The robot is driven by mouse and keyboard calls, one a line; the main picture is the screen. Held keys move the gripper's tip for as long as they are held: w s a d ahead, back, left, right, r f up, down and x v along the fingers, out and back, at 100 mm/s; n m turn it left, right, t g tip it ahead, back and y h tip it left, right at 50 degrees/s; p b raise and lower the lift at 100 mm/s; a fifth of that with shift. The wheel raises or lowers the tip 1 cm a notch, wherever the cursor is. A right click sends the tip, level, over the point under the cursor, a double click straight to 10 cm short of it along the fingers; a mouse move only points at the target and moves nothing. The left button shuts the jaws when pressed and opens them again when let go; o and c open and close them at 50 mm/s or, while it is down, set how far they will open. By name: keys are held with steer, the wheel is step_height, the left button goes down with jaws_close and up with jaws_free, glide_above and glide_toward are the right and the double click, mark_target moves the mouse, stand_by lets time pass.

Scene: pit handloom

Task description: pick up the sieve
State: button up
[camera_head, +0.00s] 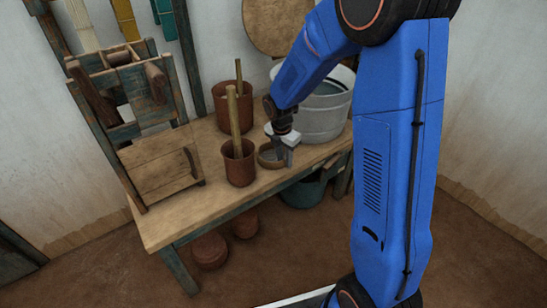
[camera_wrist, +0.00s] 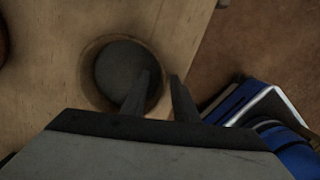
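The sieve (camera_head: 265,158) is a small round wooden ring with a dark grey mesh. It lies flat on the wooden table near its front edge. In the wrist view the sieve (camera_wrist: 118,68) sits just ahead of my fingers. My gripper (camera_head: 286,161) points down at the sieve's right side. In the wrist view my gripper (camera_wrist: 159,76) has its two fingers apart, one over the mesh and one outside the ring, with the right part of the rim between them. I cannot tell whether either finger touches the rim; the left finger hides part of the mesh.
A brown pot (camera_head: 239,168) with upright sticks stands just left of the sieve. A grey metal tub (camera_head: 322,116) stands close behind my gripper. Another brown pot (camera_head: 226,116) and a wooden frame (camera_head: 150,130) are on the table (camera_head: 190,222). Its front left is clear.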

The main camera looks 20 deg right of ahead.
jaws_close()
stand_by(0.3)
